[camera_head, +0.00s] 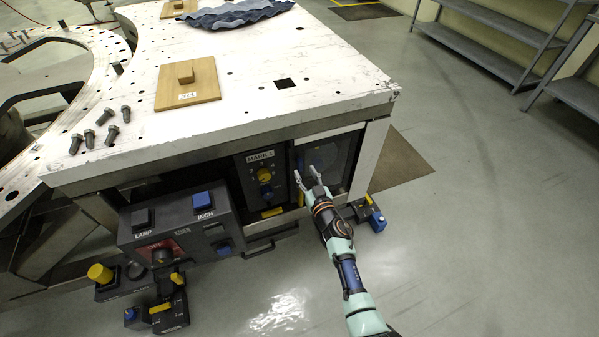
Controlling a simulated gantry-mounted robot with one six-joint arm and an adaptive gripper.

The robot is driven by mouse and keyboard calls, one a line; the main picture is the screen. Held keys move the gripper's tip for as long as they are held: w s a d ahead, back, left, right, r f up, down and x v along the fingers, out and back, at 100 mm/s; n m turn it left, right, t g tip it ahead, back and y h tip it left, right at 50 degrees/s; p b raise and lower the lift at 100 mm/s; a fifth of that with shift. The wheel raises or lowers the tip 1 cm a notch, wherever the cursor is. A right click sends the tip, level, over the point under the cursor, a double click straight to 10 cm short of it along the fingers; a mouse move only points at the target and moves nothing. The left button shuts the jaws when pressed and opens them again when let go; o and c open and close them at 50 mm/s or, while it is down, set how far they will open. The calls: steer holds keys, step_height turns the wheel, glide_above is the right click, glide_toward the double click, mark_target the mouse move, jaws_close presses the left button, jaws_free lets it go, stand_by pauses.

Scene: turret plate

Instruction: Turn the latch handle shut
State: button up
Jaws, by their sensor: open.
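My gripper (307,175) is open and empty in front of the white bench's side, its two fingertips pointing at the recess under the top. A dark panel door with a grey plate (337,157) is just beyond and right of the fingers. A thin yellow upright strip (301,197) shows just left of the gripper's body, partly hidden. I cannot tell whether this strip is the latch handle. Whether the fingers touch anything is also unclear.
Left of my gripper is the MARK 1 panel (262,172) with a yellow and blue knob. A control box (180,228) with LAMP and INCH switches juts out further left. A blue-and-yellow fitting (375,217) stands low on the right.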

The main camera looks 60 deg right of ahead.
mark_target(301, 165)
steer(key=x, duration=0.1)
steer(key=b+x, duration=0.1)
steer(key=x, duration=0.1)
steer(key=shift+d+f+b, duration=0.1)
steer(key=shift+f+b, duration=0.2)
steer(key=shift+b, duration=0.1)
steer(key=shift+w+d+r, duration=0.3)
steer(key=shift+w, duration=0.2)
jaws_close()
